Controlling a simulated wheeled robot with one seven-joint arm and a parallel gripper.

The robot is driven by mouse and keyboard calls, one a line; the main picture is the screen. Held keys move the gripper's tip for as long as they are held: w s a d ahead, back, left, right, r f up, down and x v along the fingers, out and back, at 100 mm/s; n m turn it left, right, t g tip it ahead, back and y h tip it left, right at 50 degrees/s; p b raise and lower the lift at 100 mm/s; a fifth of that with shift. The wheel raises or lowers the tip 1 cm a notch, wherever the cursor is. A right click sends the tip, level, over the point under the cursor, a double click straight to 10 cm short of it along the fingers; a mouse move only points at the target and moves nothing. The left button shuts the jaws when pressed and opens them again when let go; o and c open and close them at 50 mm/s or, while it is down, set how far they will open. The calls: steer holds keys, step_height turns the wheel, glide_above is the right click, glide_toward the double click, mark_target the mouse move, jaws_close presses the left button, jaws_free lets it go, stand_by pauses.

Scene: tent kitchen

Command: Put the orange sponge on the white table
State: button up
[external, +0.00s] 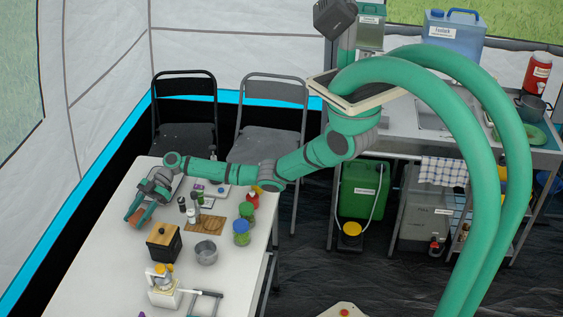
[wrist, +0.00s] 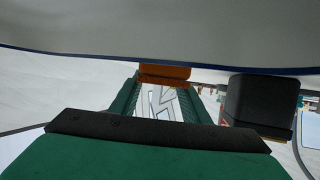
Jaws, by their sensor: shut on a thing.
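My gripper (external: 137,211) is over the far left part of the white table (external: 92,272), at the left edge of the group of things on it. It is shut on the orange sponge (external: 145,220), of which only a small part shows beside the fingers. In the wrist view the sponge (wrist: 165,72) is an orange strip between the tips of the two green fingers (wrist: 164,88). The rest of it is hidden. I cannot tell whether the sponge touches the tabletop.
A black box with a wooden lid (external: 163,243), a metal pot (external: 206,253), a wooden board (external: 207,224) and green-filled jars (external: 241,233) stand right of the gripper. A white appliance (external: 163,293) is nearer. The table's left strip is clear. Two chairs (external: 270,130) stand behind.

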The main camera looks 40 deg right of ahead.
mark_target(134, 219)
steer(key=shift+f, duration=0.2)
steer(key=o, duration=1)
steer(key=shift+r, duration=0.15)
steer(key=shift+w+d+r, duration=0.1)
steer(key=shift+d+r, duration=0.05)
steer(key=v, duration=0.4)
steer(key=shift+d, duration=0.15)
step_height(134, 219, up, 7)
steer(key=shift+d+r, duration=0.1)
steer(key=shift+r, duration=0.05)
steer(key=shift+w, duration=0.1)
